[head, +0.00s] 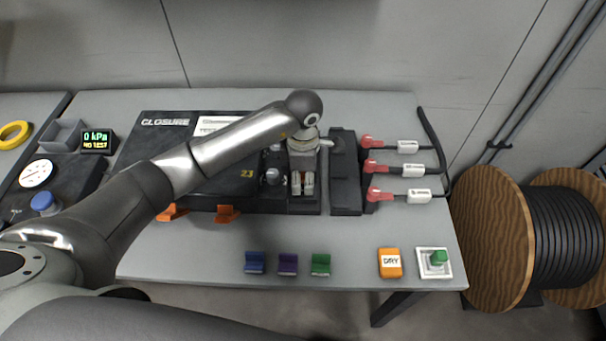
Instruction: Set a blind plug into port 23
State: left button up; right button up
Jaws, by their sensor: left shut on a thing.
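The dark closure box (160,145) lies on the grey table, with a yellow "23" label (246,173) on its top. A grey round-topped fitting (272,177) stands to the right of this label. My left gripper (303,186) points down over the closure's right end, right of that fitting. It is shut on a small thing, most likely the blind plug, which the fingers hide. The port's opening cannot be made out, nor whether the held thing touches it. My left arm covers part of the closure. My right gripper is not in view.
Red-ended connectors (373,168) with cables lie to the right. Orange latches (227,213) stick out in front. A gauge (36,173) is at left.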

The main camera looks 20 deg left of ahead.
pick_arm(q)
jog(key=shift+f, duration=0.4)
jog(key=shift+f+b, duration=0.3)
jog(key=shift+b, duration=0.1)
jog(key=o, duration=1.1)
notch_tip(320, 180, up, 12)
dwell(0.3)
